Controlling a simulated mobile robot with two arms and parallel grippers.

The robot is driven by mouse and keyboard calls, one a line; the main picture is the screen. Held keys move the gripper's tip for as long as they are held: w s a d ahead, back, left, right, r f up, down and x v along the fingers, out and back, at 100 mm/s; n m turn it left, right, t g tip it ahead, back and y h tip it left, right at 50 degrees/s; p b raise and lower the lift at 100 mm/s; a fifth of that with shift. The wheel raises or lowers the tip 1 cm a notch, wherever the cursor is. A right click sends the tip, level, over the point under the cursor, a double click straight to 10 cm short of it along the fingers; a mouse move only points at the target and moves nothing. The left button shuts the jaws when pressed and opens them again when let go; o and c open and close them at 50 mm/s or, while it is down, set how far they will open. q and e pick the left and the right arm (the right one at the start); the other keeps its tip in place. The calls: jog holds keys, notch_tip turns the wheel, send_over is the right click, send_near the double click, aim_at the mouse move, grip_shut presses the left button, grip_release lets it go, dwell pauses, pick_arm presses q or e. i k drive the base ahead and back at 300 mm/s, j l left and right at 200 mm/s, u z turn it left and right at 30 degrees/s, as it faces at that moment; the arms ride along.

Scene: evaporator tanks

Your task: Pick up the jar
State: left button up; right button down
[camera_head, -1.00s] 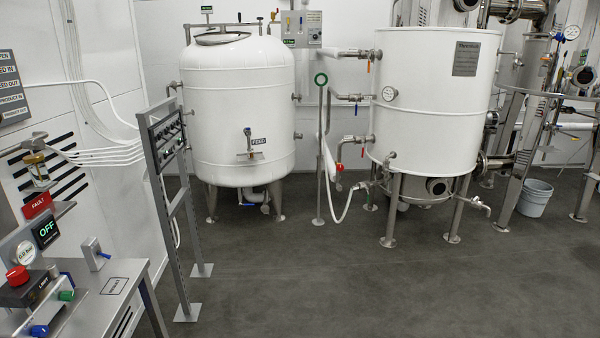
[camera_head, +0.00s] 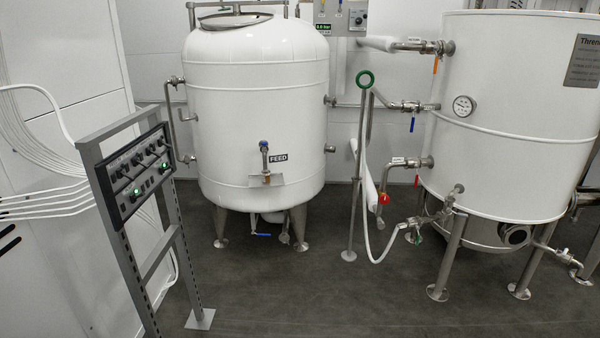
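I see no jar that I can make out in the head view now. Neither of my grippers is in view. The white feed tank (camera_head: 255,115) stands upright ahead with a small tap (camera_head: 265,160) on its front beside a "FEED" label.
A control panel on a grey stand (camera_head: 136,172) is close at the left. A larger white tank (camera_head: 510,120) on metal legs stands at the right. The dark floor (camera_head: 290,290) in front is clear.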

aim_at(265, 174)
jog(key=i+l+u, duration=0.25)
jog(key=i, duration=0.35)
jog(key=i+l+u, duration=0.2)
jog(key=i+l, duration=0.2)
jog(key=i, duration=0.15)
jog(key=u, duration=4.05)
jog(key=z, duration=4)
jog(key=i+l, duration=0.1)
jog(key=i+u, duration=0.05)
jog(key=i, duration=0.05)
